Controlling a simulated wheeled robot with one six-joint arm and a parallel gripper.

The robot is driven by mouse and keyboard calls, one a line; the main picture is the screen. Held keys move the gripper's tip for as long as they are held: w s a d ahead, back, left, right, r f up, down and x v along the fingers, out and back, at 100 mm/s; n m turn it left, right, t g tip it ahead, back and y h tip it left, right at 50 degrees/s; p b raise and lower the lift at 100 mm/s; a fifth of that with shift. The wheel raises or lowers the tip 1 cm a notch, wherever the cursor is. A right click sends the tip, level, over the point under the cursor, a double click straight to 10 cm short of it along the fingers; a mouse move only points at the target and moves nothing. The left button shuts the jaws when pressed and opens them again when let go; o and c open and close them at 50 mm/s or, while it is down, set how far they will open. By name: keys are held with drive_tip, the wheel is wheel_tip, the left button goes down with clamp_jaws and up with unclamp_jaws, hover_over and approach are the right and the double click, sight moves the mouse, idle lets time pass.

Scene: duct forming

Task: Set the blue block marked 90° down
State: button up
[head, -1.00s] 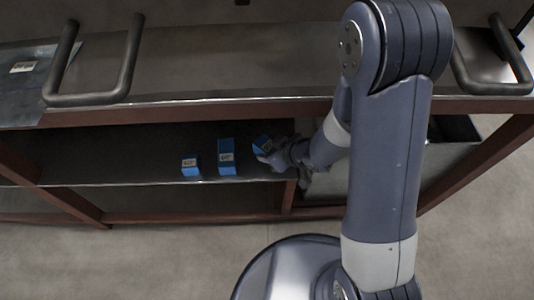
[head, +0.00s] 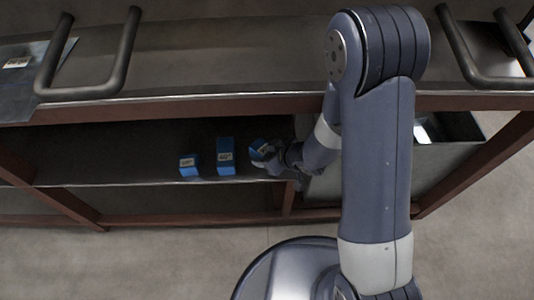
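A blue block with a pale label (head: 259,148) is at my gripper (head: 267,159), above or at the lower shelf (head: 120,170). It looks tilted against the other blocks. My gripper seems closed around it, though the fingers are small and partly hidden. Two more blue blocks with pale labels stand upright on the shelf to the left: a taller one (head: 225,158) and a shorter one (head: 188,166). The markings are too small to read, and I cannot tell whether the block in my gripper touches the shelf.
The bench top (head: 220,75) overhangs the shelf, with a handle at the left (head: 122,60) and another at the right (head: 515,45). A labelled sheet (head: 20,75) lies at the far left. An open metal bin (head: 450,135) stands right of the shelf. The shelf's left part is clear.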

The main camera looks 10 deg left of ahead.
drive_tip(key=shift+o, duration=1)
drive_tip(key=shift+r, duration=0.2)
drive_tip(key=p+v, duration=0.5)
drive_tip(key=v, duration=0.7)
drive_tip(key=shift+f, duration=0.1)
